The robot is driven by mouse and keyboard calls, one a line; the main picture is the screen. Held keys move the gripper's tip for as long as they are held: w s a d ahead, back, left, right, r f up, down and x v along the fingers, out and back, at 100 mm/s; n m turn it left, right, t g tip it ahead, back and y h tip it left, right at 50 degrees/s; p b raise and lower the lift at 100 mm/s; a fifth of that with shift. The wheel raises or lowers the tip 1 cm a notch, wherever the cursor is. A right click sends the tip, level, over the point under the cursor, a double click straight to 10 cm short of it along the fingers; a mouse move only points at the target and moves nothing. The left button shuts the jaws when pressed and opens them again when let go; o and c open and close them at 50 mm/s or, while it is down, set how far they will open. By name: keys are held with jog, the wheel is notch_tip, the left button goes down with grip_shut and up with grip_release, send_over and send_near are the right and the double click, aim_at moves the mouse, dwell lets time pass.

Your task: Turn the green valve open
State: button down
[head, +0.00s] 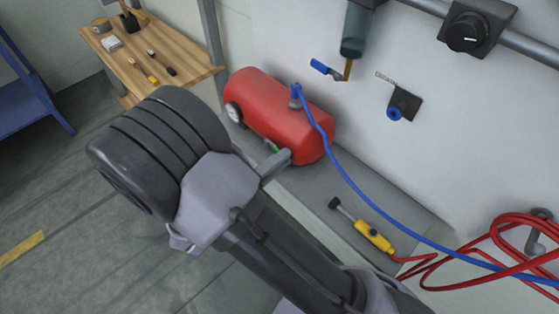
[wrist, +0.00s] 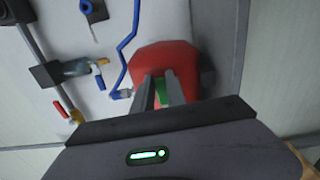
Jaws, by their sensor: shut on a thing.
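The green valve handle (wrist: 162,91) sits at the red compressor tank. In the wrist view it is between the two fingers of my gripper (wrist: 160,82), which are shut on it. In the head view only a small bit of the green valve (head: 272,146) shows beside my gripper (head: 283,157) at the tank's lower front. The red tank (head: 262,100) lies on a grey ledge and also shows in the wrist view (wrist: 180,55). My arm hides part of the valve's surroundings, and I cannot tell the handle's exact angle.
A blue hose (head: 345,178) runs from the tank's top down to the right. A yellow tool (head: 374,237) on a red hose (head: 510,228) lies on the ledge (head: 310,187). A blue-handled valve (head: 325,69) is on the wall. A wooden bench (head: 180,65) stands at the back left.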

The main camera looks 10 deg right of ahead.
jog(key=shift+f+m, duration=0.15)
jog(key=shift+m, duration=0.15)
dwell(0.4)
jog(key=c, duration=1.3)
grip_release()
jog(key=shift+c, duration=0.2)
jog(key=p+v, duration=0.4)
jog(key=v, duration=1.3)
jog(key=shift+s+a, duration=0.15)
